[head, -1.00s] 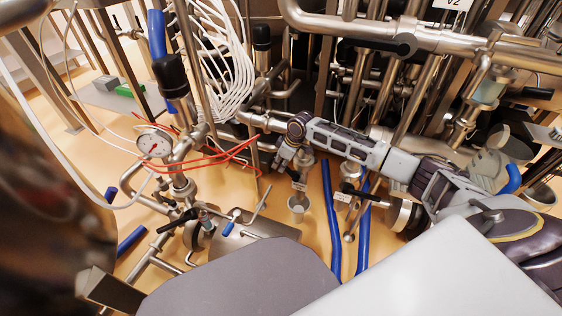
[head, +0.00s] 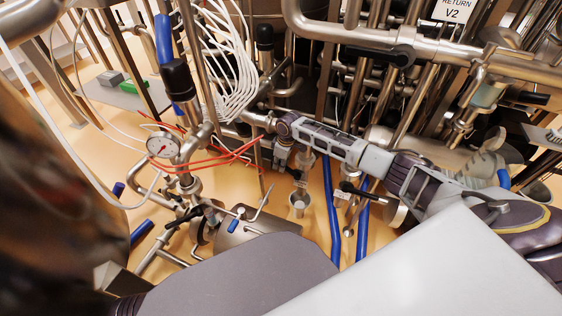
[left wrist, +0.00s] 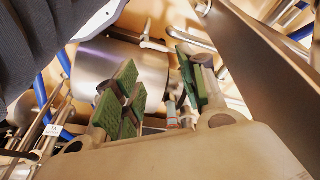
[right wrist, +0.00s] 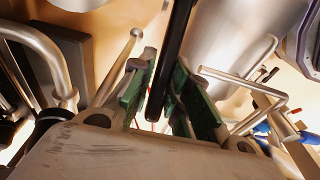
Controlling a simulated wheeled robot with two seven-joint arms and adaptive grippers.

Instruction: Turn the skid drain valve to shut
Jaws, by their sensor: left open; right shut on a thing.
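My right gripper (head: 282,158) is low among the pipes, near the middle of the head view. In the right wrist view its green-padded fingers (right wrist: 161,98) are shut on a black bar-like lever (right wrist: 177,45), which I take for the drain valve's handle. The lever's end shows between the pads. The valve body and the handle's exact angle are hidden or too small to tell. My left gripper (left wrist: 160,96) is open, with nothing between its green pads; a steel cylinder (left wrist: 108,64) shows behind it. It is not visible in the head view.
A dial gauge (head: 163,146) with red tubing stands to the left of my right gripper. A small cup (head: 299,203) and blue hoses (head: 331,215) are just below it. Dense steel pipework, including a line with a black handle (head: 386,55), fills the back.

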